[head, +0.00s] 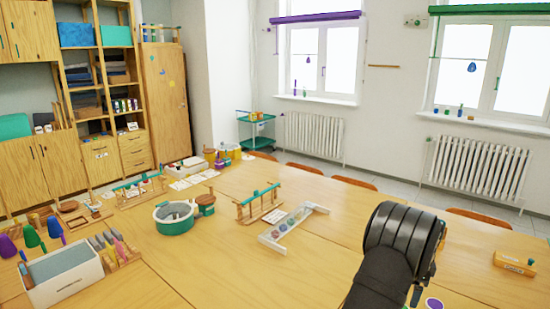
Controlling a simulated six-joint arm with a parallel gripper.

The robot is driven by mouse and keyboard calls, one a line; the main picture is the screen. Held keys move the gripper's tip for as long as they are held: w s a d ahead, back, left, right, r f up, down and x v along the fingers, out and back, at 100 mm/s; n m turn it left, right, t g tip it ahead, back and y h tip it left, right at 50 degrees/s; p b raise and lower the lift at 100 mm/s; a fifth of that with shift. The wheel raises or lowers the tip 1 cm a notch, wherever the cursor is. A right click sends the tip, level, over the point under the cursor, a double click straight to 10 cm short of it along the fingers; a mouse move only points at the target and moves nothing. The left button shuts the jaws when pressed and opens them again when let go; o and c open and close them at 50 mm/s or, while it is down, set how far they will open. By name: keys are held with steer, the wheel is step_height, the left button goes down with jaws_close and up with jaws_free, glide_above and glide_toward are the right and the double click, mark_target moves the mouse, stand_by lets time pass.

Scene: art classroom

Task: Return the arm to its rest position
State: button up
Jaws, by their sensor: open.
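My black arm (403,238) rises from the bottom edge at the right of the head view, over the near part of the wooden table (330,270). Its large ribbed joint is uppermost. A small dark part at its lower right seems to be the tip of my gripper (416,296), open; most of the gripper is hidden behind the arm. I see nothing held in it. A purple round disc (434,304) lies on the table just right of that tip.
A white bin (65,277) is at front left. A yellow box (514,263) lies far right. The table between arm and box is clear.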

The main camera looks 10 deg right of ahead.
steer(key=w+a+n, duration=0.1)
steer(key=w+a, duration=0.4)
steer(key=a, duration=0.5)
steer(key=w+a+n, duration=0.2)
steer(key=w+a, duration=0.3)
steer(key=a, duration=0.5)
steer(key=w+a+n, duration=0.1)
steer(key=w+a, duration=0.4)
steer(key=a, duration=0.5)
steer(key=shift+n, duration=0.3)
steer(key=s+d+m, duration=0.1)
steer(key=s+d, duration=0.3)
steer(key=d, duration=0.6)
steer(key=s+d+m, duration=0.2)
steer(key=s+d, duration=0.2)
steer(key=d, duration=0.6)
steer(key=shift+d, duration=0.3)
steer(key=shift+a, duration=0.1)
